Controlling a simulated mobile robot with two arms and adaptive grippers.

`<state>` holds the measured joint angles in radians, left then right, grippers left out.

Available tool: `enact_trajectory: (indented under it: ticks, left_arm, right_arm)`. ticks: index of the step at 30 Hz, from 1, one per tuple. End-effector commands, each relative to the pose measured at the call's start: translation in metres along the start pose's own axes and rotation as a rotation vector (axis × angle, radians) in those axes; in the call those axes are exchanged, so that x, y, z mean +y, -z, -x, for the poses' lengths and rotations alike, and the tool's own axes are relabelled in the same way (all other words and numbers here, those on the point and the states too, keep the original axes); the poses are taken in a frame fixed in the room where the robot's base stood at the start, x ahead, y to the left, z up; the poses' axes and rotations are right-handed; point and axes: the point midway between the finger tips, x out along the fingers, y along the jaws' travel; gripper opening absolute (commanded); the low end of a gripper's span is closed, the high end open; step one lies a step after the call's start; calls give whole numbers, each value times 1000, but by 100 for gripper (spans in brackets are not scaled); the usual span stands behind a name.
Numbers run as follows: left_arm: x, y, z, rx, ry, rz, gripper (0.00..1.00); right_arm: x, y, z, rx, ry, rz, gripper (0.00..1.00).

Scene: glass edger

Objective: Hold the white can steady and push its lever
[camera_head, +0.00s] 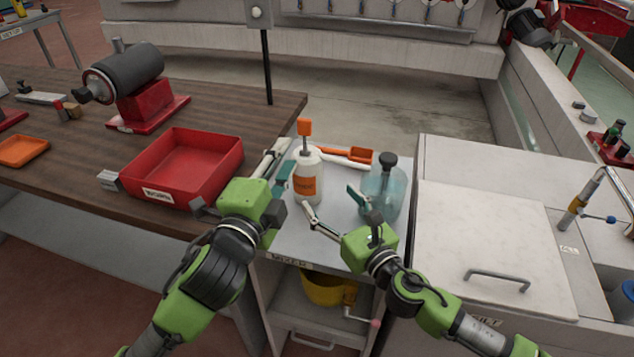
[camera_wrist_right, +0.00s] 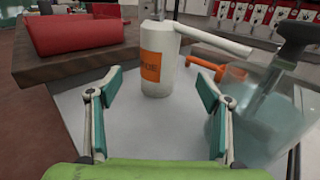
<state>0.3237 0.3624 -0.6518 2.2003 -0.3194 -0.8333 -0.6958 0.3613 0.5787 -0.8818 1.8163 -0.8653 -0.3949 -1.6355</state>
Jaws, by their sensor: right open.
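The white can (camera_head: 308,180) with an orange label stands upright on the grey-topped cart. An orange lever (camera_head: 304,127) sticks up at its top. My left gripper (camera_head: 282,160) is just left of the can in the head view; contact and finger spacing are unclear. My right gripper (camera_head: 333,200) is open and empty in front of the can, at its lower right. In the right wrist view the can (camera_wrist_right: 158,68) stands beyond and between the open fingers, apart from them. A white bar-like part (camera_wrist_right: 215,38) extends right from its upper part there; the lever top is cut off.
A translucent bluish bottle with a dark cap (camera_head: 388,190) stands right of the can, close to my right gripper. An orange tool (camera_head: 358,155) lies behind. A red tray (camera_head: 190,165) sits on the wooden table at left. A white lidded cabinet (camera_head: 490,240) is at right.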

Motion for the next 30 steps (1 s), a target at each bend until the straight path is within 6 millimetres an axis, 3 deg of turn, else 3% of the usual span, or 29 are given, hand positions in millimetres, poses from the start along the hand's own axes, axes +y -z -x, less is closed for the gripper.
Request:
enact_trajectory:
  ticks: [9, 15, 21, 30]
  left_arm:
    - [0, 0, 0, 0, 0, 0, 28]
    - [0, 0, 0, 0, 0, 0, 28]
    - [0, 0, 0, 0, 0, 0, 28]
    - [0, 0, 0, 0, 0, 0, 28]
  right_arm:
    - [2, -2, -65, -2, -1, 1, 71]
    - [1, -1, -97, -2, 0, 2, 71]
    - [1, -1, -112, -1, -1, 2, 71]
    - [1, 0, -115, -1, -2, 3, 71]
